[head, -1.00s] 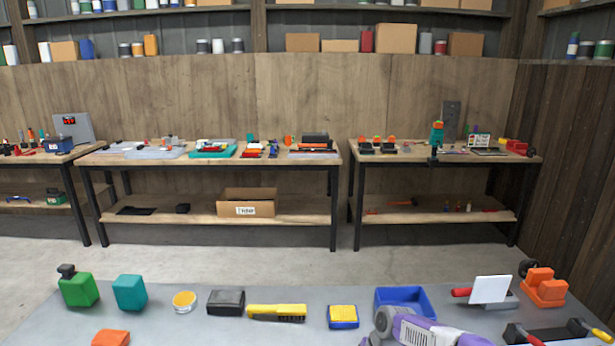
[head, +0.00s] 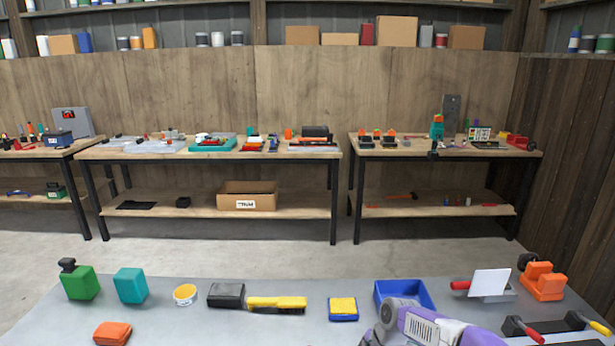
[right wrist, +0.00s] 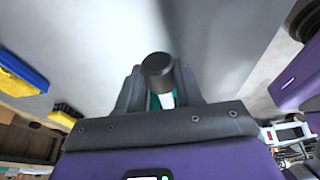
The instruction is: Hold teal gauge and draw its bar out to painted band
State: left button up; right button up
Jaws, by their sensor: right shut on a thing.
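My right gripper (right wrist: 160,90) has its dark fingers closed about a teal piece with a white part, which I take to be the teal gauge (right wrist: 154,102). A dark round knob (right wrist: 158,65) stands out beyond the fingertips. Most of the gauge is hidden by the fingers and the knob, and no painted band can be made out. In the head view only my purple and grey right arm shows at the bottom; its fingers are out of frame. My left gripper is in neither view now.
On the grey table stand a green block with dark knob (head: 81,284), a teal block (head: 131,286), a yellow brush (head: 277,303), a yellow-blue sponge (head: 343,309), a blue tray (head: 428,298) and an orange item (head: 543,282). Benches stand behind, across open floor.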

jog(key=shift+d, duration=0.8)
dwell(0.4)
jog(key=shift+d, duration=0.7)
dwell(0.4)
jog(key=o, duration=1.1)
jog(key=shift+w+r, duration=0.1)
